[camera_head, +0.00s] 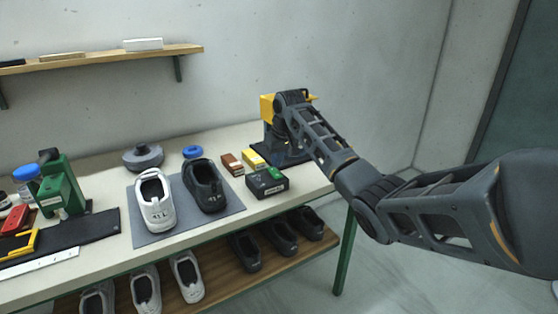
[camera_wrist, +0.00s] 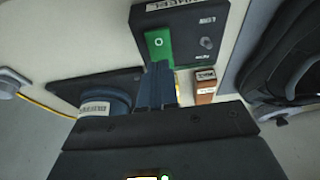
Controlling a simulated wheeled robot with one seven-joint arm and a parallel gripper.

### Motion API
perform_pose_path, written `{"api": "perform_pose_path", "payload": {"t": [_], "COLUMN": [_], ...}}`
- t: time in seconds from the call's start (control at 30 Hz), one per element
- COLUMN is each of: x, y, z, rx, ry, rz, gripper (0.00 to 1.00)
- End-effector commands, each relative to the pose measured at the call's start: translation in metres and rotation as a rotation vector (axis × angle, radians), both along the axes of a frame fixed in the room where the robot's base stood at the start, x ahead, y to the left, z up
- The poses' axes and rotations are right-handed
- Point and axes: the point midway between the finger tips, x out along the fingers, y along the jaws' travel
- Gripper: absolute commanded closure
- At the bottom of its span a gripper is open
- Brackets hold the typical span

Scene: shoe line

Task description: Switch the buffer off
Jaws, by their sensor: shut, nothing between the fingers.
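A dark control box (camera_head: 262,187) with a green rocker switch (camera_head: 275,174) stands on the bench right of the shoes. In the wrist view the box (camera_wrist: 192,20) carries the green switch (camera_wrist: 159,47), marked with a "0", and a small dark knob (camera_wrist: 206,43) beside the word LOW. My gripper (camera_wrist: 158,68) is shut and empty, its fingertips at the near end of the switch; I cannot tell whether they touch it. A yellow machine (camera_head: 266,107), possibly the buffer, is partly hidden behind my arm. A dark blue labelled cylinder (camera_wrist: 104,104) shows left of the fingers.
A white shoe (camera_head: 155,205) and a black shoe (camera_head: 206,187) stand on a grey mat (camera_head: 182,226) left of the box. A brown block (camera_head: 232,163) and a yellow box (camera_head: 253,158) are close behind it. A green press (camera_head: 60,188) stands far left.

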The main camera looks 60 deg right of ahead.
Motion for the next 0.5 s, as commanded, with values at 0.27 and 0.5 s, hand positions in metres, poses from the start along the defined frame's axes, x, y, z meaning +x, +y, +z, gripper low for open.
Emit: {"api": "perform_pose_path", "payload": {"t": [0.27, 0.5], "x": [-0.004, -0.025], "y": [0.010, 0.023], "z": [0.044, 0.084], "rx": [-0.002, -0.001], "ry": [-0.004, -0.003], "rz": [0.002, 0.002], "gripper": [1.00, 1.00]}}
